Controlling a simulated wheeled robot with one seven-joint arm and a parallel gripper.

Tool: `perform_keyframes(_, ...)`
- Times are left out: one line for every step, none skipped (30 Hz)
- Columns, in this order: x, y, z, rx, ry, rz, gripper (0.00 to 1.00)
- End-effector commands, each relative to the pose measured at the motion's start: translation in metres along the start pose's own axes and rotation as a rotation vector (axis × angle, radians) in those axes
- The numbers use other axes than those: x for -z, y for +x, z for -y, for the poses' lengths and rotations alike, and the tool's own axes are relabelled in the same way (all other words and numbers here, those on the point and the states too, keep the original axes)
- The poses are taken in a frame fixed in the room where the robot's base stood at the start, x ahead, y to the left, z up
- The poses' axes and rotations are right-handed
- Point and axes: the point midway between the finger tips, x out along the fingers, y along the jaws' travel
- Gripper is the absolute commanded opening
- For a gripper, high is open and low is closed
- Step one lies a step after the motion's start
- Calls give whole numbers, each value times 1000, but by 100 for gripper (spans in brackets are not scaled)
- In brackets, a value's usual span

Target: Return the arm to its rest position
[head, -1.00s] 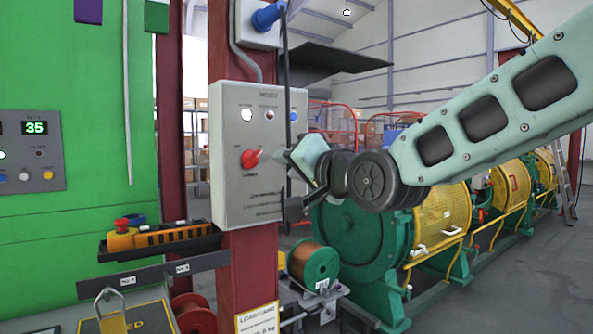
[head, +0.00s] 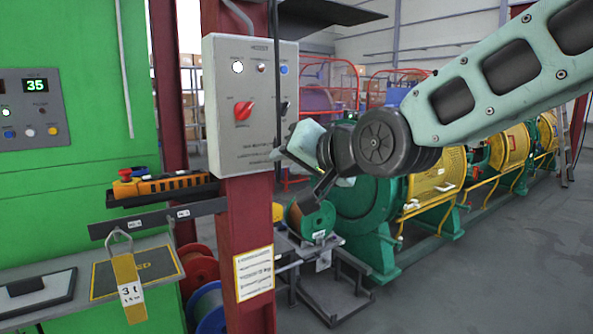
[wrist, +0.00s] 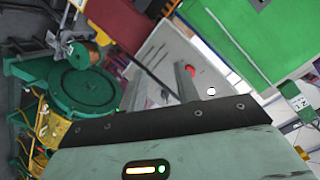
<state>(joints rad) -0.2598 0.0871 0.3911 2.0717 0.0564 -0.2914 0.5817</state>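My gripper (head: 292,158) is in the middle of the head view, in front of the lower right edge of the grey control box. The pale arm reaches in from the upper right. In the wrist view my two fingers (wrist: 161,86) stand apart with nothing between them. The grey control box (head: 225,135) carries a red rotary knob (head: 243,110), which is clear of my gripper. The knob also shows in the wrist view (wrist: 190,70), beyond the fingers.
The control box hangs on a red column (head: 247,220). Left is a green cabinet (head: 90,95) with an orange pendant (head: 160,185) on a ledge. Green strander wheels with yellow guards (head: 435,180) run to the right. A copper spool (head: 311,219) is below my gripper. Floor at lower right is free.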

Motion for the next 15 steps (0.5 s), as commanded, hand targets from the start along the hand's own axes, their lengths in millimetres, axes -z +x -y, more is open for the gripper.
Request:
perform_keyframes(-28, -13, -9, -53, -56, 99, 32)
perform_keyframes(-46, -21, -17, -87, -93, 164, 32)
perform_keyframes(-71, -34, -28, -130, -142, 253, 32)
perform_keyframes(-88, -45, -36, -159, -179, 319, 32)
perform_keyframes(-105, -57, -44, -186, -215, 386, 32)
perform_keyframes(-126, -74, -56, -219, -262, 475, 32)
perform_keyframes(-141, -88, -64, -241, -296, 543, 32)
perform_keyframes(-156, -102, -71, -261, -330, 610, 32)
perform_keyframes(-173, -122, -82, -285, -370, 697, 32)
perform_keyframes(-185, -137, -89, -301, -399, 761, 32)
perform_keyframes(-195, -152, -95, -314, -425, 820, 32)
perform_keyframes(-208, -171, -103, -328, -457, 897, 32)
perform_keyframes(-216, -184, -108, -337, -478, 949, 32)
perform_keyframes(-222, -197, -113, -344, -497, 998, 32)
perform_keyframes(-230, -212, -118, -351, -518, 1055, 32)
